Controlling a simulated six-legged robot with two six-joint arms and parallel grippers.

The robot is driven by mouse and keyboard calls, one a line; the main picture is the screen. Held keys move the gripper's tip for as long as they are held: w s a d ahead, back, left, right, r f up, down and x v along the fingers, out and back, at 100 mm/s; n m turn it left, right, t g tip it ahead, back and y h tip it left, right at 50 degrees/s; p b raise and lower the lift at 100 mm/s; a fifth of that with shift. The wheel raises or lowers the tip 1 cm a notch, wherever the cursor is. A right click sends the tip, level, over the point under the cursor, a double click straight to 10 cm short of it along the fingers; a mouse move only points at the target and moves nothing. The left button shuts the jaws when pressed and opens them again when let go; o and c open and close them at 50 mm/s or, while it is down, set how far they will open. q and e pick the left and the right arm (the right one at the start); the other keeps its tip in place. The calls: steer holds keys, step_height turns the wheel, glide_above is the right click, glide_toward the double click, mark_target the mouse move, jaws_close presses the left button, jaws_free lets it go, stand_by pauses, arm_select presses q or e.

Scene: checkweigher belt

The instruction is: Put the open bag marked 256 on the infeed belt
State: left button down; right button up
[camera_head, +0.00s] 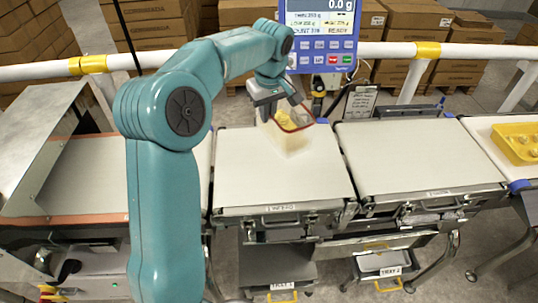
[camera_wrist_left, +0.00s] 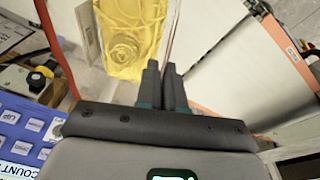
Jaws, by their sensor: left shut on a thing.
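My left gripper (camera_head: 282,103) is shut on the rim of an open, pale see-through bag (camera_head: 289,140) with yellow contents and a red rim. The bag hangs upright below the fingers, over the far part of the middle white belt (camera_head: 250,180). I cannot tell whether its bottom touches that belt. In the left wrist view the shut fingertips (camera_wrist_left: 165,75) meet the bag's edge, and the yellow contents (camera_wrist_left: 128,40) show beside them. No number can be read on the bag. The belt labels are too small to read surely. My right gripper is not in view.
Another white belt (camera_head: 410,155) lies to the right, and an orange-edged belt (camera_head: 75,175) to the left beside a metal hood (camera_head: 45,135). A blue display (camera_head: 321,40) reading 0.0 g stands behind. A yellow tray (camera_head: 520,142) is at far right. The middle belt's front is clear.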

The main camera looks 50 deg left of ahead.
mark_target(269, 140)
arm_select(q)
step_height(269, 140, down, 10)
steer(key=shift+w+d+f+p, duration=0.1)
steer(key=shift+f+p, duration=0.05)
steer(key=shift+p, duration=0.2)
step_height(269, 140, down, 5)
steer(key=shift+r+p, duration=0.1)
steer(key=shift+p, duration=0.2)
steer(key=c, duration=1.3)
jaws_free()
steer(key=shift+f, duration=0.2)
steer(key=shift+o, duration=0.2)
steer(key=shift+r, duration=0.15)
